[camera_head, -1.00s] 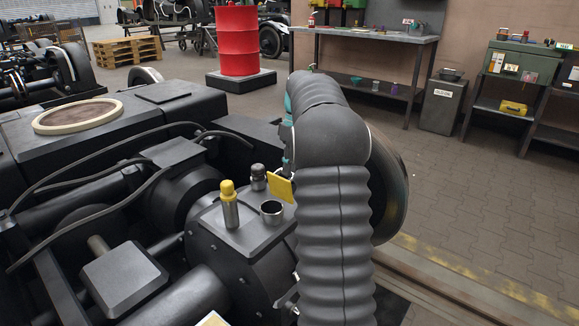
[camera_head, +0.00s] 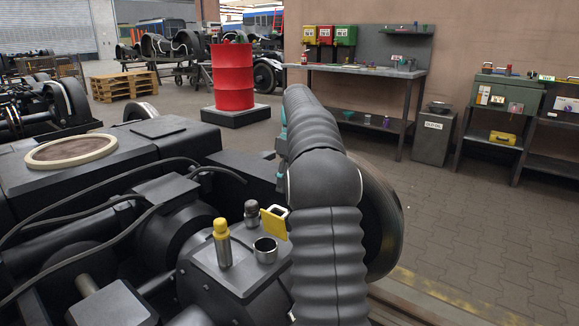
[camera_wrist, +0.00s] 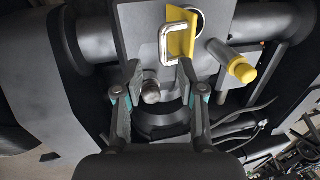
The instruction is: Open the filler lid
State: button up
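The yellow filler lid (camera_head: 274,224) stands raised on the dark housing, beside the round metal filler neck (camera_head: 265,251), whose mouth looks uncovered. In the wrist view the lid (camera_wrist: 181,42) stands nearly edge-on in front of the neck's ring (camera_wrist: 193,20), with a pale wire loop (camera_wrist: 163,46) on its left. My gripper (camera_wrist: 158,70) is open, its fingertips apart on either side of the loop's lower end. The right fingertip is close to the lid's lower edge; I cannot tell if they touch. In the head view my arm's ribbed sleeve hides the gripper.
A yellow-capped metal stub (camera_head: 222,243) and a dark grey knob (camera_head: 251,213) stand close to the neck. Black hoses (camera_head: 105,205) cross the bogie at left. A red drum (camera_head: 233,77) and a workbench (camera_head: 375,72) are behind. Paved floor at right is free.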

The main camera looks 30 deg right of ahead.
jog(key=shift+v, duration=2.6)
